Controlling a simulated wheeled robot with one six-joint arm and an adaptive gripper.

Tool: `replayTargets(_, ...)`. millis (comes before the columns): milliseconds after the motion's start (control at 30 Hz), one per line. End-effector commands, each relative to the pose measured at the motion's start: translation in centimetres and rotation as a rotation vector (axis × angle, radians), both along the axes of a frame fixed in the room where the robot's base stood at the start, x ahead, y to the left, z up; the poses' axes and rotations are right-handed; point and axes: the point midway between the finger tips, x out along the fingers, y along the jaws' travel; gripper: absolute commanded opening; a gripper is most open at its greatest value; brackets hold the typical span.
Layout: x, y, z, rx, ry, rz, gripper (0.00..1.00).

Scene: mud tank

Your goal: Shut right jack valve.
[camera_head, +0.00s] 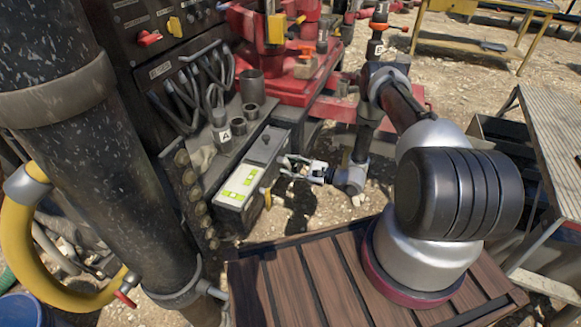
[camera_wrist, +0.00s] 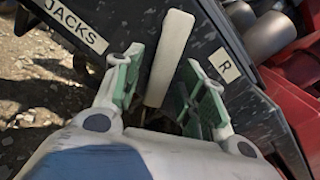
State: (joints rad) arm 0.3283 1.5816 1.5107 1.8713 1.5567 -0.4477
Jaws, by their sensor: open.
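In the wrist view, a pale lever (camera_wrist: 170,58) stands out from a black panel (camera_wrist: 120,15) beside a label reading R (camera_wrist: 224,67). A label reading JACKS (camera_wrist: 70,22) is at the upper left. My gripper (camera_wrist: 163,88) is open, with one green-padded finger on each side of the lever's lower part. I cannot tell whether either finger touches it. In the head view, my gripper (camera_head: 287,168) is at the side of a dark control box (camera_head: 229,216). A yellow lever (camera_head: 267,197) shows in front of it, on the same side. The R lever is not clear there.
A thick black column (camera_head: 100,120) and a yellow hose (camera_head: 14,240) are at the left. Red machinery (camera_head: 285,80) stands behind the control box. A metal-topped table (camera_head: 560,150) is at the right. Gravel ground lies open below my gripper.

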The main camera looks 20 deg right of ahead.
Motion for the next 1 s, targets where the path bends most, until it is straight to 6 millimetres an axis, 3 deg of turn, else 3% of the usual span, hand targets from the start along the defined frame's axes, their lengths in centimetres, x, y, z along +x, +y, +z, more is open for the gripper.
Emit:
replayTargets(133,-0.01,-0.02,0.00,0.000,0.000,0.000,0.37)
replayTargets(333,-0.03,-0.03,0.00,0.000,0.000,0.001,0.01)
replayTargets(667,-0.10,0.01,-0.05,0.009,0.013,0.001,0.00)
replayTargets(1000,-0.79,0.48,-0.40,0.109,0.152,0.001,0.00)
